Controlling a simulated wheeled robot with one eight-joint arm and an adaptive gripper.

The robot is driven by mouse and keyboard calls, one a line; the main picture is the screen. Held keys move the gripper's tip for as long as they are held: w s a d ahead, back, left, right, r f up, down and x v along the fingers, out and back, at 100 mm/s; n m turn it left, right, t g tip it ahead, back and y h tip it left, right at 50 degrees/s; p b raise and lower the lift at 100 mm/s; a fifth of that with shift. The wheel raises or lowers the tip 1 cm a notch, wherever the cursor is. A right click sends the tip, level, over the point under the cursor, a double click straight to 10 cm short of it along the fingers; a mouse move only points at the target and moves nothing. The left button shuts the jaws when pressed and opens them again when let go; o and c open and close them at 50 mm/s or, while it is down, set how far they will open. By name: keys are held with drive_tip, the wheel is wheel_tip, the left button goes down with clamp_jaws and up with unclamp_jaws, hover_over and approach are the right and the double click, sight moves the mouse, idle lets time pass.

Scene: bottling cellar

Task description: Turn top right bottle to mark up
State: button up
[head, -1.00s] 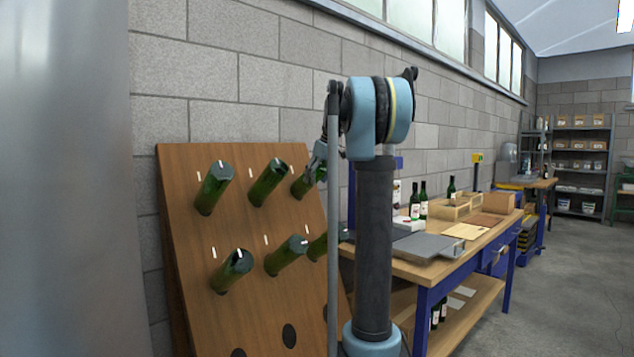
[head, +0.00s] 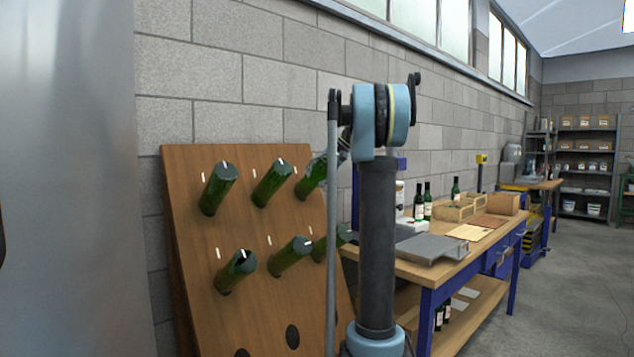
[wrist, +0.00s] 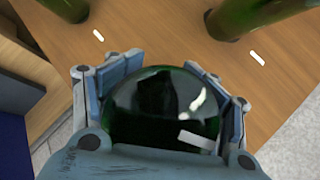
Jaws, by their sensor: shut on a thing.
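The top right bottle (head: 311,178) is dark green and sticks out tilted from the wooden rack board. My gripper (head: 340,152) is at its outer end in the head view, partly hidden behind my arm. In the wrist view, the fingers of my gripper (wrist: 160,88) are closed on both sides of the round bottle end (wrist: 150,105). A white mark (wrist: 197,140) shows on the bottle end, toward the lower right of that picture. A white line on the board (head: 295,170) lies beside the bottle in the head view.
Several other green bottles, such as the top middle one (head: 271,183) and bottom left one (head: 235,271), stick out of the rack (head: 205,320). A workbench (head: 400,262) with bottles and boxes stands right of my arm. A grey block wall is behind.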

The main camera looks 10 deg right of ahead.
sight(330, 164)
drive_tip(key=m, duration=0.1)
drive_tip(key=m+y, duration=0.2)
drive_tip(key=m, duration=0.1)
drive_tip(key=shift+w+a+r+t, duration=0.15)
drive_tip(key=shift+a+r+t, duration=0.1)
drive_tip(key=shift+t, duration=0.15)
idle(0.4)
drive_tip(key=o, duration=1)
drive_tip(key=shift+o, duration=0.2)
drive_tip(key=v, duration=1.2)
drive_tip(key=shift+f, duration=0.15)
